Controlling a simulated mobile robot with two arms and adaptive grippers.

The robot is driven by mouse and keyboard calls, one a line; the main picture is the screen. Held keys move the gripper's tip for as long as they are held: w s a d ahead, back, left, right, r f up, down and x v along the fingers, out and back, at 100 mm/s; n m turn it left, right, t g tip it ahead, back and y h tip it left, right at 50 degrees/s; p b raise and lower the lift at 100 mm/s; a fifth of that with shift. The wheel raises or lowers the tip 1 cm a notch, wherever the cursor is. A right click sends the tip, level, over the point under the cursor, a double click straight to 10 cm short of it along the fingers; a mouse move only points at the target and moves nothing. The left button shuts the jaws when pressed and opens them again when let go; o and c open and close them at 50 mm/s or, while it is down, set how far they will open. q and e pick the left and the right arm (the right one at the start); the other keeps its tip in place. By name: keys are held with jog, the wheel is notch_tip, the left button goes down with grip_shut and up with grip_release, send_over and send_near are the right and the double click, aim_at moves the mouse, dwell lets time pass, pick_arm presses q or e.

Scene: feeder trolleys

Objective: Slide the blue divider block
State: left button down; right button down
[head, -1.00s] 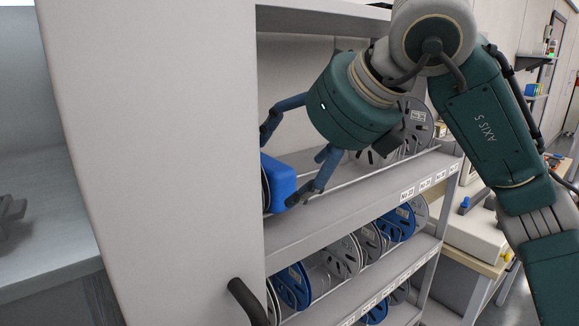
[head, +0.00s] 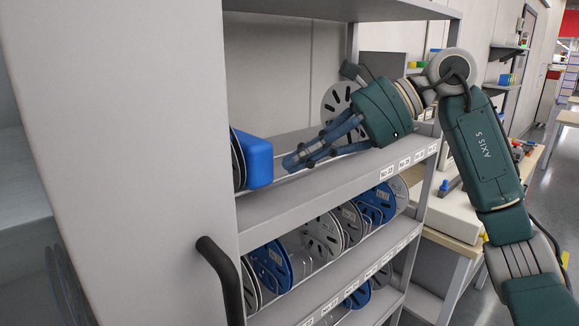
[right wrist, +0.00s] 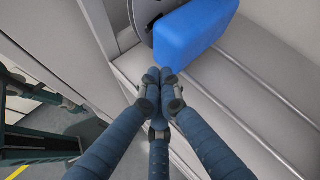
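The blue divider block (head: 258,162) stands upright on the upper shelf of the trolley, at its left end, against a reel (head: 237,160). My right gripper (head: 291,162) is just right of the block, its fingers drawn together and pointing left at it. In the right wrist view the block (right wrist: 193,36) is beyond the fingertips (right wrist: 161,80), which meet with nothing between them. A small gap seems to separate the fingertips from the block, though contact is hard to judge. My left gripper is not in view.
A tall grey panel (head: 120,150) with a dark handle (head: 222,275) closes off the left. Reels (head: 268,265) fill the shelf below. Another reel (head: 338,103) stands behind my right gripper. The upper shelf (head: 330,178) is clear between block and gripper. A bench (head: 455,225) stands at right.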

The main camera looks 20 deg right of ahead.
jog(key=w+d+f+n+t+y+b, duration=0.1)
jog(key=w+d+n+t+y+b, duration=0.15)
jog(key=d+n+y, duration=0.7)
jog(key=w+a+n+h+p, duration=0.1)
jog(key=a+p, duration=0.1)
jog(key=w+a+n+h+p, duration=0.1)
jog(key=w+a+h+p, duration=0.1)
jog(key=a, duration=0.1)
jog(key=shift+w, duration=0.2)
jog(key=a, duration=0.1)
jog(key=s+a+p, duration=0.1)
jog(key=a, duration=0.1)
jog(key=shift+f, duration=0.15)
jog(key=shift+s+a+p, duration=0.25)
jog(key=shift+a+p, duration=0.05)
jog(key=shift+w+f, duration=0.1)
